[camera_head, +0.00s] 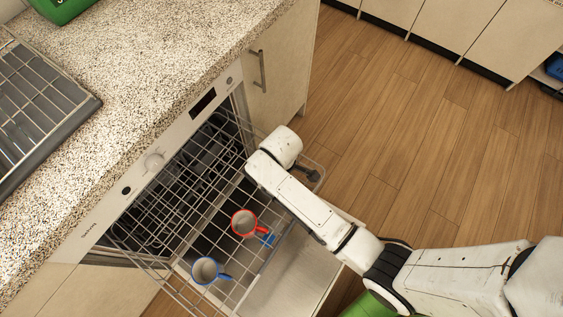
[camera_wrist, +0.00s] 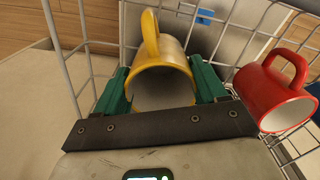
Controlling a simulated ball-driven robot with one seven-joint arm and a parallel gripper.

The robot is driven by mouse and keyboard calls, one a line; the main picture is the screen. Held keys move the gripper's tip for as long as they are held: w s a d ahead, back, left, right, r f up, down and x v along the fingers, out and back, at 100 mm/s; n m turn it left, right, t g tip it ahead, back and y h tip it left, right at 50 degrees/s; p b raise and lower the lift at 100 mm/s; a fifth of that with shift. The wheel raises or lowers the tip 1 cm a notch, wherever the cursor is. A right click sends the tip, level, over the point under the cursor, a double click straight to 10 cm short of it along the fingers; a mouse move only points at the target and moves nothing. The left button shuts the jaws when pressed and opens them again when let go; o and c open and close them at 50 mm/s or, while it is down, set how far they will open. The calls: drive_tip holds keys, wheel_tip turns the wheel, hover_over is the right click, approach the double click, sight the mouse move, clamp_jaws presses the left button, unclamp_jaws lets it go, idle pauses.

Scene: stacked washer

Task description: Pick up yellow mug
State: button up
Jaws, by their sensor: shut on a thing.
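The yellow mug (camera_wrist: 163,60) lies on its side in the wrist view, with its handle up and its opening toward the camera. My gripper (camera_wrist: 163,84) has its green fingers on both sides of it and is shut on it. The mug is within the wire rack (camera_wrist: 102,28). In the head view my arm reaches over the pulled-out dishwasher rack (camera_head: 190,240), and the yellow mug and my fingertips are hidden behind the arm.
A red mug (camera_wrist: 272,95) lies close to the right of my gripper; it also shows in the head view (camera_head: 237,225). A blue-rimmed mug (camera_head: 205,268) is nearer the rack's front. Rack wires stand around my gripper. The speckled counter (camera_head: 150,60) lies left above; wooden floor (camera_head: 440,130) is clear.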

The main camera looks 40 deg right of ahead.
drive_tip(key=c, duration=0.6)
drive_tip(key=shift+r, duration=0.2)
